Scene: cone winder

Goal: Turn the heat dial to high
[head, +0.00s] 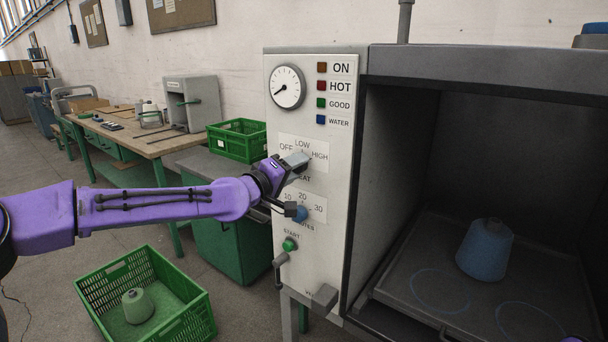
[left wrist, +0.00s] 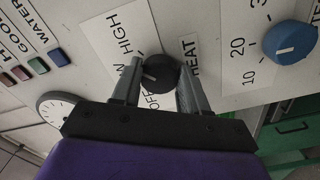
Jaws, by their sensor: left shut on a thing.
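The heat dial (left wrist: 160,73) is a round black knob with a white mark, seen in the left wrist view between my two grey fingers. Its mark points roughly left, to the LOW side of the OFF–LOW–HIGH label (left wrist: 118,42); the finger partly covers LOW. In the head view my left gripper (head: 296,164) reaches the white control panel (head: 322,245) and hides the dial, below the same label (head: 303,144). My left gripper is shut on the dial.
The open chamber (head: 500,135) at right holds a blue cone (head: 484,250). A green crate (head: 90,285) with a pale green cone (head: 137,306) stands on the floor.

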